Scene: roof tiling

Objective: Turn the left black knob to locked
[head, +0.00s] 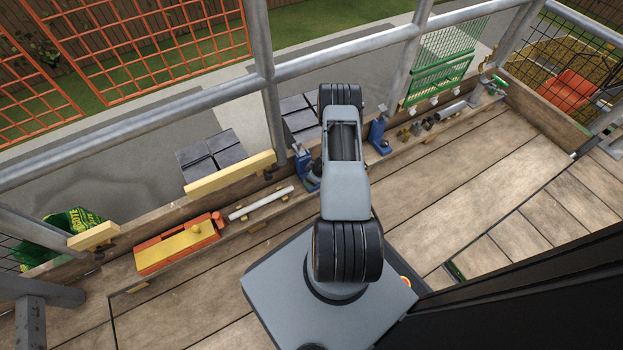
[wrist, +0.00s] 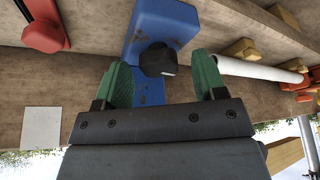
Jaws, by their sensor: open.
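The left blue bracket (head: 306,172) stands on the plank ledge beside the white tube in the head view, partly covered by my arm. In the wrist view the blue bracket (wrist: 165,22) carries a black knob (wrist: 158,60). My gripper (wrist: 163,78) is open, with one green finger on each side of the knob. The knob sits between and slightly beyond the fingertips, and I see no clear contact. Whether the knob is at locked cannot be told. A second blue bracket (head: 378,136) stands to the right of my arm. My gripper is hidden behind my arm in the head view.
The white tube (head: 260,203) lies left of the left bracket, near an orange and yellow tool (head: 178,245). A red part (wrist: 44,28) is at the wrist view's upper left. Metal rails (head: 330,42) cross above the ledge. The plank deck (head: 500,165) at right is largely clear.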

